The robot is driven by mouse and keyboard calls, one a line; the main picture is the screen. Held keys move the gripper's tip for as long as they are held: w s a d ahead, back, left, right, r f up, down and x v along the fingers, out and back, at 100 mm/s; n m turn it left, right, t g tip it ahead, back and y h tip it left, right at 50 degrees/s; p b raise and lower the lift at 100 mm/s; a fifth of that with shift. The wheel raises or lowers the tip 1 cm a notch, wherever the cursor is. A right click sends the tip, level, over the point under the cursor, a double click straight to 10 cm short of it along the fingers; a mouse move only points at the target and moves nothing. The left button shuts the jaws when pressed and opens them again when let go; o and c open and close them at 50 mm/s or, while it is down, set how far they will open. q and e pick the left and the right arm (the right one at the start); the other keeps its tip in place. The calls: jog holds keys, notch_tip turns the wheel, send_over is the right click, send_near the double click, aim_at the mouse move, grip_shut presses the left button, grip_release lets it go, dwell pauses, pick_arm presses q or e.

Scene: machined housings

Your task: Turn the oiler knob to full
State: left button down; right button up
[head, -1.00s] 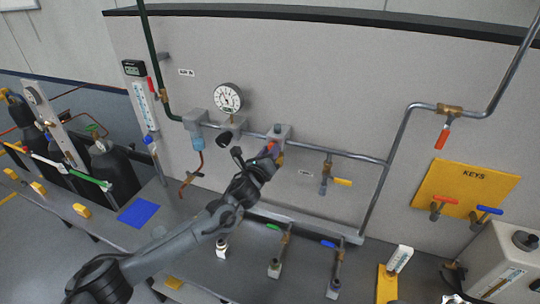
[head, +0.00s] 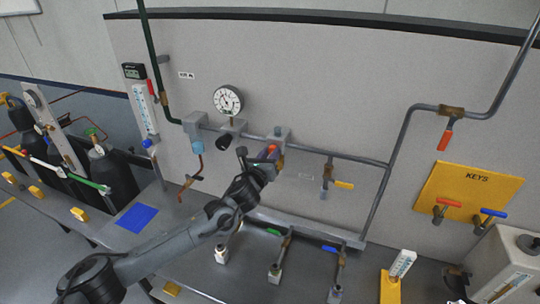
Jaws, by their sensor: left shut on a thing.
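The oiler is the grey block (head: 281,136) on the wall pipe, right of the gauge, with an orange-red part (head: 272,150) just below it. My left gripper (head: 266,162) reaches up to it from the lower left and is shut at the front of the oiler. The knob between the fingers is mostly hidden by the gripper, and its setting cannot be read.
A pressure gauge (head: 228,100) and a black knob (head: 223,141) sit left of the oiler. A yellow-handled valve (head: 343,185) hangs to its right. Green and blue-handled valves stand on the bench below. A yellow KEYS board (head: 468,192) is far right.

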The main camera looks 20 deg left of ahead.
pick_arm(q)
jog(key=c, duration=0.8)
grip_release()
jog(key=shift+s, duration=0.1)
jog(key=shift+s+a+b, duration=0.1)
jog(key=shift+s+b, duration=1)
jog(key=shift+s, duration=4.2)
